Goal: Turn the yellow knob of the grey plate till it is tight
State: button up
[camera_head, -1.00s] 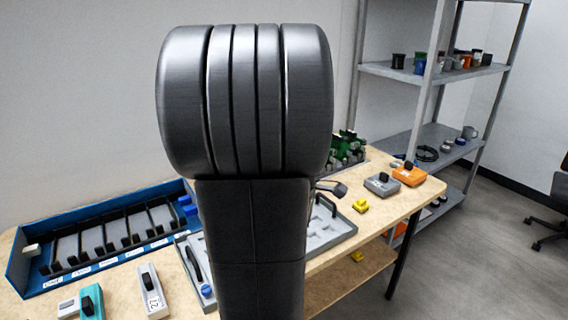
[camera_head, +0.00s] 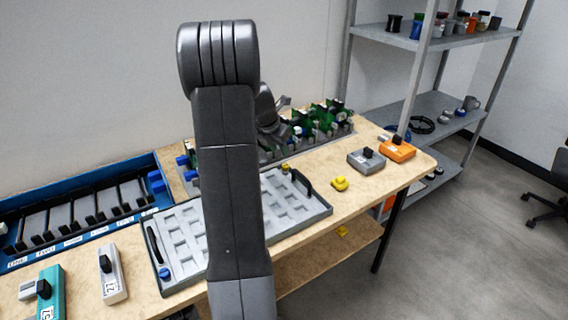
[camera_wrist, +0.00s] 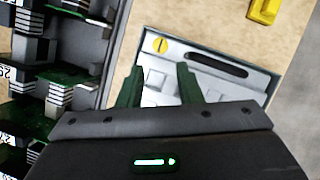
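The grey plate (camera_head: 183,262) lies on the wooden table, with square recesses, a black handle at each end and a blue knob at its near left corner. Its yellow knob (camera_wrist: 160,45) shows in the wrist view as a slotted disc at the plate's corner, beside the dark handle slot. In the head view the knob (camera_head: 285,168) is small. My gripper (camera_wrist: 158,75) is open and empty, its two dark green fingers apart. The knob lies beyond the fingertips, roughly in line with the gap, not between them. My arm hides the plate's middle in the head view.
A rack of green circuit boards (camera_head: 318,122) stands behind the plate; its modules also fill the wrist view's left side. A yellow block (camera_head: 340,184), a grey box (camera_head: 366,161) and an orange box (camera_head: 397,149) stand to the right. A blue tray (camera_head: 85,215) is at left.

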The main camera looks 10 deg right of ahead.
aim_at(285, 165)
jog(key=x, duration=0.9)
jog(key=shift+f, duration=0.1)
grip_shut()
